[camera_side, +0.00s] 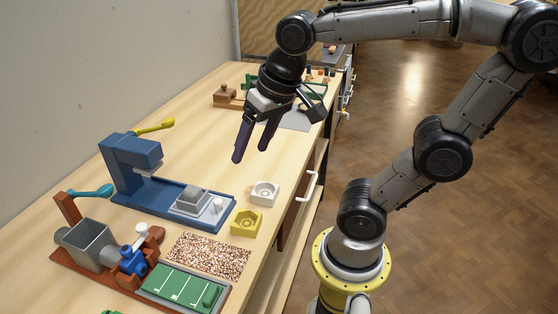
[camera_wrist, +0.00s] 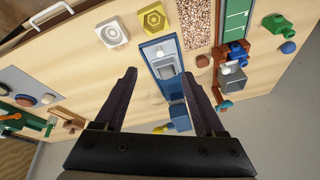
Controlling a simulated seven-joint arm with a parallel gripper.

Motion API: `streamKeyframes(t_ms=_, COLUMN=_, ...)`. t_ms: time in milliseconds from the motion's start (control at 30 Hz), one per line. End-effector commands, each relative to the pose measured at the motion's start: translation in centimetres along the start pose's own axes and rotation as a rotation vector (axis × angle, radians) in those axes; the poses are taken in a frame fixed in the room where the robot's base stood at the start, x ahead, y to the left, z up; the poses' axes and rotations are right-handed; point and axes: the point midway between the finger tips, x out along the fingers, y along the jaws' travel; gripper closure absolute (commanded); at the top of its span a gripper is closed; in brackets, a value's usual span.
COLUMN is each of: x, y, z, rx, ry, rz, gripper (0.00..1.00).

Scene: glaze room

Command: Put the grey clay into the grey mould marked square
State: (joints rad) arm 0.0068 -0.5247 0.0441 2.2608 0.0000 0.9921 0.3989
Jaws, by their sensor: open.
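My gripper (camera_side: 250,154) is open and empty, its two dark fingers pointing down above the bench, clear of everything. In the wrist view, its fingers (camera_wrist: 159,75) frame the bed of the blue press. A grey block (camera_side: 193,200) sits on the light grey plate of that press (camera_side: 170,192); I cannot tell whether it is clay or a mould. A white or pale grey mould (camera_side: 264,192) and a yellow mould (camera_side: 246,222) stand beside the press bed, near the bench edge. I cannot make out a square mark on either. No separate lump of grey clay is clearly identifiable.
A grey hopper (camera_side: 90,245) on a red-brown base stands at the front left. A speckled mat (camera_side: 209,255) and a green board (camera_side: 180,287) lie at the front. Wooden pieces (camera_side: 229,96) stand at the back. Bare bench (camera_side: 200,125) lies behind the press.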

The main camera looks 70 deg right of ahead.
Motion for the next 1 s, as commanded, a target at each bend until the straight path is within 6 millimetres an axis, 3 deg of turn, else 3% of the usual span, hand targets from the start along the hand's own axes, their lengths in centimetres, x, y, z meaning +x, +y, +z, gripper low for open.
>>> streamKeyframes(t_ms=100, x=0.1, y=1.2, z=3.2, rx=-0.211, ry=0.066, rz=-0.022, gripper=0.29)
streamKeyframes(t_ms=300, x=0.5, y=2.1, z=5.4, rx=-0.39, ry=0.119, rz=-0.028, gripper=0.29)
streamKeyframes(t_ms=1000, x=0.6, y=2.2, z=5.5, rx=-0.405, ry=0.12, rz=-0.027, gripper=0.29)
